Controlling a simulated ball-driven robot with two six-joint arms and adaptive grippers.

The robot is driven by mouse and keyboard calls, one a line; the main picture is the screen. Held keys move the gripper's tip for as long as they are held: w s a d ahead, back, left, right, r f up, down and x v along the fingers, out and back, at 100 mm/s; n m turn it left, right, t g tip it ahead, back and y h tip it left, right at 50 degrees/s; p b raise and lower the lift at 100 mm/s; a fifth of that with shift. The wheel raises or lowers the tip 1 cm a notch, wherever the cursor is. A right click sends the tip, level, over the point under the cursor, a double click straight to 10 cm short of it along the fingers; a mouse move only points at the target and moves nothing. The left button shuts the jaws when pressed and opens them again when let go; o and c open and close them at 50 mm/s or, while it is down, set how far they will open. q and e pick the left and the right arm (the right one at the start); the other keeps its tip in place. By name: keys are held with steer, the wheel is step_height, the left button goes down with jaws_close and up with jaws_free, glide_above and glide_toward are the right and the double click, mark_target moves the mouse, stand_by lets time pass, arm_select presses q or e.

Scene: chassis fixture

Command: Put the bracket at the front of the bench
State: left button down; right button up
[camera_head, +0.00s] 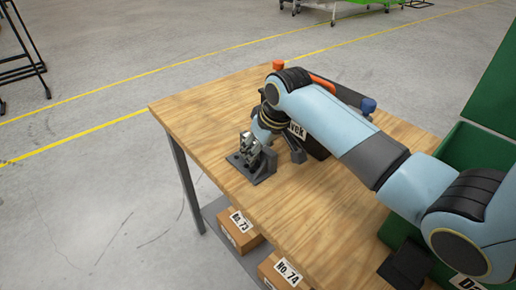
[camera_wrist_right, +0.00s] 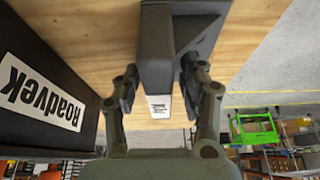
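The bracket (camera_head: 264,169) is a dark grey angled part on the wooden bench (camera_head: 300,215), near the bench's left edge in the head view. It also fills the upper middle of the right wrist view (camera_wrist_right: 156,68), with a small white label below it. My right gripper (camera_head: 249,146) is down at the bracket, and its two fingers (camera_wrist_right: 158,85) stand on either side of it. The fingers are very close to its sides. I cannot tell whether both press on it. My left gripper is in neither view.
A black box marked Roadvek (camera_wrist_right: 35,95) stands close beside the right gripper. A green container (camera_head: 470,150) is at the right of the bench. Boxes No. 73 (camera_head: 240,238) and No. 74 (camera_head: 275,272) are on a lower shelf. The near bench top is clear.

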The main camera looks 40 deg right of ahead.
steer(key=p+v, duration=0.1)
steer(key=v, duration=1.1)
steer(key=shift+r, duration=0.2)
